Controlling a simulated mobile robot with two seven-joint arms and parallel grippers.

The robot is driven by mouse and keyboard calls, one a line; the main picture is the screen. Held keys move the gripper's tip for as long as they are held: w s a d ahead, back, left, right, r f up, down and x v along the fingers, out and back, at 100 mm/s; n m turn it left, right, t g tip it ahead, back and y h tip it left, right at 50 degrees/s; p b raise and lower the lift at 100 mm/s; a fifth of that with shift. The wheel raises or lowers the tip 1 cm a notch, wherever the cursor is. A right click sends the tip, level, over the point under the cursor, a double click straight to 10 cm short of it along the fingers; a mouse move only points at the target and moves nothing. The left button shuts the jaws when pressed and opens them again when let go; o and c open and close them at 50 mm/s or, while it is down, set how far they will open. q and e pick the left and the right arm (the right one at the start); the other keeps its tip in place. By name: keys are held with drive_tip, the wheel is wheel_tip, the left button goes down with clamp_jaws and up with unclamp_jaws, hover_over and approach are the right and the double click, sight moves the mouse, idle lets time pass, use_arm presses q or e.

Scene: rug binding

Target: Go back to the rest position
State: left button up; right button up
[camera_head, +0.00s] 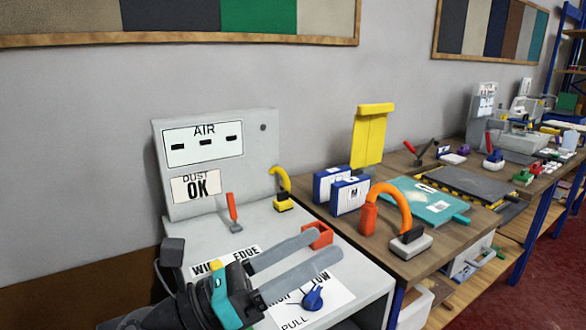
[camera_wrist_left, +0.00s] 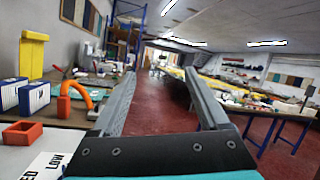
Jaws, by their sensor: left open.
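My left gripper (camera_head: 328,257) comes in from the lower left in the head view and hangs over the front of a grey-white machine (camera_head: 203,228). Its two long grey fingers are apart with nothing between them. In the left wrist view the fingers (camera_wrist_left: 160,88) also stand apart, with red floor and distant tables beyond them. My right gripper shows in neither view.
A red box (camera_head: 317,236), a red-handled lever (camera_head: 233,212) and a blue knob (camera_head: 313,298) are close to the gripper. An orange curved handle (camera_head: 390,203) and blue-white boxes (camera_head: 349,194) stand on the wooden bench. Red floor (camera_wrist_left: 160,125) is open at right.

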use_arm(q)
drive_tip(key=w+a+f+n+t+y, duration=0.1)
drive_tip(key=w+a+n+t+y, duration=0.35)
drive_tip(key=n, duration=0.65)
drive_tip(key=w+a+f+n+t+y, duration=0.1)
drive_tip(key=a+n+t+y, duration=0.6)
drive_tip(key=n, duration=0.5)
drive_tip(key=s+a+f+n+g+y, duration=0.1)
drive_tip(key=a+f+n+g+y, duration=0.15)
drive_tip(key=f+n+y, duration=0.4)
drive_tip(key=s+a+f+n+g+y, duration=0.2)
drive_tip(key=a+f+n+y, duration=0.15)
drive_tip(key=f+n, duration=0.45)
drive_tip(key=s+f+n+g+h, duration=0.2)
drive_tip(key=s+f+n+g, duration=0.5)
drive_tip(key=s+f+g, duration=0.85)
drive_tip(key=s+f+t, duration=0.1)
drive_tip(key=s+f, duration=0.3)
drive_tip(key=f, duration=0.8)
drive_tip(key=s+f+t, duration=0.2)
drive_tip(key=s+f, duration=0.1)
drive_tip(key=f, duration=1)
drive_tip(key=s+a+f+g, duration=0.1)
drive_tip(key=s+a+f, duration=0.2)
drive_tip(key=s+f, duration=0.8)
drive_tip(key=s+m, duration=0.1)
drive_tip(key=s, duration=0.2)
drive_tip(key=shift+s+f+g+y, duration=0.15)
drive_tip(key=shift+f+g+y, duration=0.15)
drive_tip(key=shift+g+y, duration=0.05)
